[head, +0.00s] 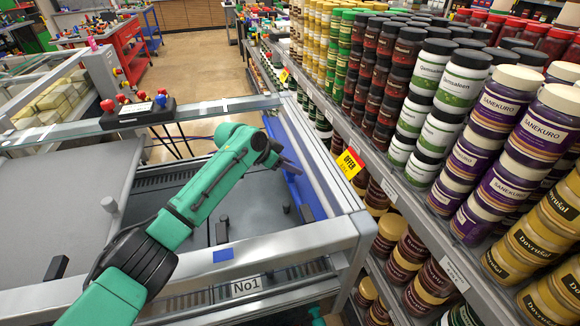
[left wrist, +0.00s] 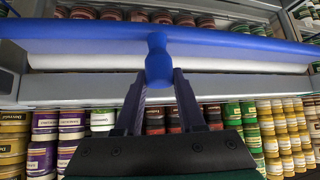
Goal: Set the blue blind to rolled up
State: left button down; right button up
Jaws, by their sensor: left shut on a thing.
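The blue blind (head: 306,196) shows as a narrow blue strip along the inner right side of the machine's metal frame in the head view. In the left wrist view it is a long blue band (left wrist: 90,38) across the top, with a rounded blue knob (left wrist: 158,62) at its middle. My left gripper (head: 286,162) reaches over the machine to this strip. In the left wrist view its two dark fingers (left wrist: 159,80) are shut on the blue knob. The part of the blind behind the fingers is hidden.
A shelf (head: 400,180) full of stacked jars stands close along the right of the machine. A control box with red knobs (head: 137,111) sits on the frame's far rail. A white-grey bar (left wrist: 90,60) runs beside the blue band. The floor beyond is open.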

pick_arm(q)
jog(key=c, duration=0.5)
grip_release()
pick_arm(e)
jog(key=shift+d, duration=0.25)
pick_arm(q)
jog(key=shift+a, duration=0.15)
jog(key=b+v, duration=0.2)
jog(key=v, duration=1.2)
jog(key=shift+r+b, duration=0.2)
jog(key=shift+b, duration=0.15)
pick_arm(e)
notch_tip(320, 180, down, 3)
jog(key=shift+s+r, duration=0.1)
jog(key=shift+r, duration=0.1)
